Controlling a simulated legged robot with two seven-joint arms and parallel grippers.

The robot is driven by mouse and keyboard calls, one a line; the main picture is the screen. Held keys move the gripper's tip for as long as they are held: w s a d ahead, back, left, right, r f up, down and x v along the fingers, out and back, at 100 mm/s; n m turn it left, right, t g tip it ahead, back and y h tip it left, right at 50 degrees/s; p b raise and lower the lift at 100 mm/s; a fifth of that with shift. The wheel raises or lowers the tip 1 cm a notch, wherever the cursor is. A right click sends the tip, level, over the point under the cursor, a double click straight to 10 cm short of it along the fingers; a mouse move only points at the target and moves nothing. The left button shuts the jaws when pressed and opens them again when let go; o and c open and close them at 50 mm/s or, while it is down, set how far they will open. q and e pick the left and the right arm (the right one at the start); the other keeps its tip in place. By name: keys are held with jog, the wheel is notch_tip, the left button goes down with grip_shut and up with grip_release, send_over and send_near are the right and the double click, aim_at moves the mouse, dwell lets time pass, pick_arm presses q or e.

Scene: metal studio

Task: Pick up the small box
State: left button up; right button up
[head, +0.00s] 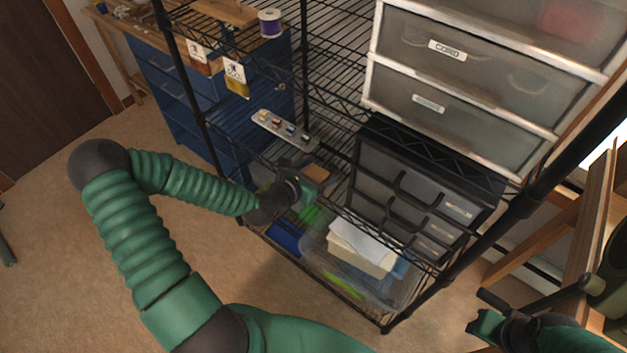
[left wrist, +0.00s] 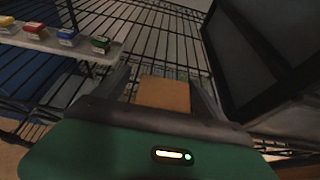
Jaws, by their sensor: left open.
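A small brown box (head: 316,173) sits on the middle wire shelf of the black rack, to the left of the black drawer unit. In the left wrist view the small box (left wrist: 163,94) shows between the two fingers, just beyond the gripper's body. My left gripper (head: 310,185) is open and reaches in over the shelf's front edge at the box. The gripper's body hides the near part of the box, and I cannot tell whether the fingers touch it. My right gripper (head: 484,312) is at the lower right, away from the rack, and its opening is unclear.
A light tray with several small coloured boxes (head: 284,129) lies on the shelf to the left; it also shows in the left wrist view (left wrist: 60,45). The black drawer unit (head: 410,195) stands close on the right. A clear bin (head: 345,270) sits on the shelf below.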

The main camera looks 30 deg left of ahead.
pick_arm(q)
jog(key=shift+s+d+r, duration=0.1)
jog(key=shift+d+r, duration=0.05)
jog(key=shift+d, duration=0.1)
jog(key=shift+c, duration=0.5)
jog(key=shift+d, duration=0.1)
jog(key=shift+c, duration=1.4)
jog(key=c, duration=1)
jog(key=shift+r, duration=0.1)
